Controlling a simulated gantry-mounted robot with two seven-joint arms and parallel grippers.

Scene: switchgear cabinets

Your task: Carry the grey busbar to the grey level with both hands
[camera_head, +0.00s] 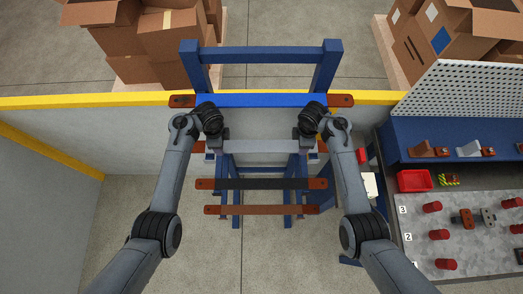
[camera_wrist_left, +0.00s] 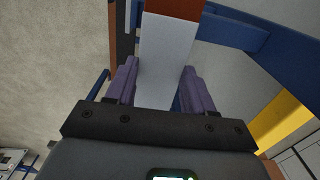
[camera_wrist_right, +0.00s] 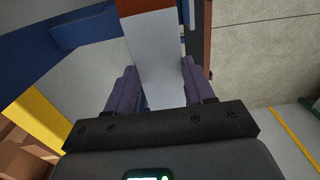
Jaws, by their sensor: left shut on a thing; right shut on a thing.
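The grey busbar (camera_head: 262,146) is a flat light-grey bar with copper-coloured ends, lying level across the blue rack (camera_head: 329,66) in the head view. My left gripper (camera_head: 219,143) is shut on it near its left end; the bar (camera_wrist_left: 167,60) lies between the purple fingers in the left wrist view. My right gripper (camera_head: 306,143) is shut on it near its right end; the bar (camera_wrist_right: 155,65) also lies between the fingers in the right wrist view. I cannot tell whether the bar touches a rack support.
A blue busbar (camera_head: 262,100) lies above the grey one in the picture. A black busbar (camera_head: 262,184) and a brown busbar (camera_head: 260,210) lie below it. A workbench (camera_head: 405,215) with a red bin (camera_head: 414,181) stands at right. Cardboard boxes (camera_head: 172,35) stand behind the yellow-topped wall (camera_head: 60,101).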

